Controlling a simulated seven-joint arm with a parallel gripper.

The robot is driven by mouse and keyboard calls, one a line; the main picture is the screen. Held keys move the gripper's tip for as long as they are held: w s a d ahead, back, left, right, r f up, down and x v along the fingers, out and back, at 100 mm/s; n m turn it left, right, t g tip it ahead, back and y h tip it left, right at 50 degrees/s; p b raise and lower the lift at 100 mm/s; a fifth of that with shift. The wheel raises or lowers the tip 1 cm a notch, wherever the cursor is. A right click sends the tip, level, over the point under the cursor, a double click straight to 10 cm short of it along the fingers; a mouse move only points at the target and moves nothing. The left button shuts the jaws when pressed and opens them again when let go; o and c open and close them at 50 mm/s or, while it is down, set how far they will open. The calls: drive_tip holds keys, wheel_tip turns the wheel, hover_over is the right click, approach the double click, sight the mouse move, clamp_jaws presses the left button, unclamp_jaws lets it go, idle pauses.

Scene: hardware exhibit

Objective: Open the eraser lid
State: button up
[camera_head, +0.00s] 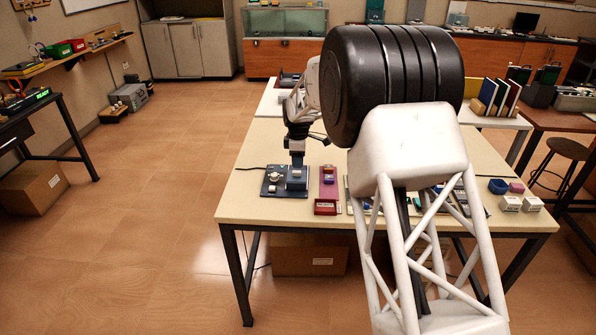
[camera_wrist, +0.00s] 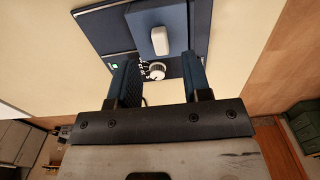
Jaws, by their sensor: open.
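The eraser is a dark blue device (camera_head: 271,188) near the left front of the table. Its raised blue box part, seemingly the lid (camera_wrist: 145,18), carries a pale rounded handle (camera_wrist: 160,39) in the wrist view. A white dial (camera_wrist: 157,71) and a small green light sit on the panel beside it. The lid looks closed on the device (camera_head: 297,184). My gripper (camera_head: 297,158) points down just above the lid. In the wrist view my gripper (camera_wrist: 161,62) is open and empty, with the handle beyond its fingertips, roughly in line with the gap. Contact cannot be told.
A magenta tray (camera_head: 328,188) stands right of the eraser. My arm hides much of the table's middle. A small blue bin (camera_head: 498,186) and white boxes (camera_head: 510,203) sit at the right end. Bare tabletop (camera_head: 240,195) lies left of the eraser.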

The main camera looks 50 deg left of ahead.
sight(298, 172)
drive_tip(key=shift+f, duration=2.6)
clamp_jaws()
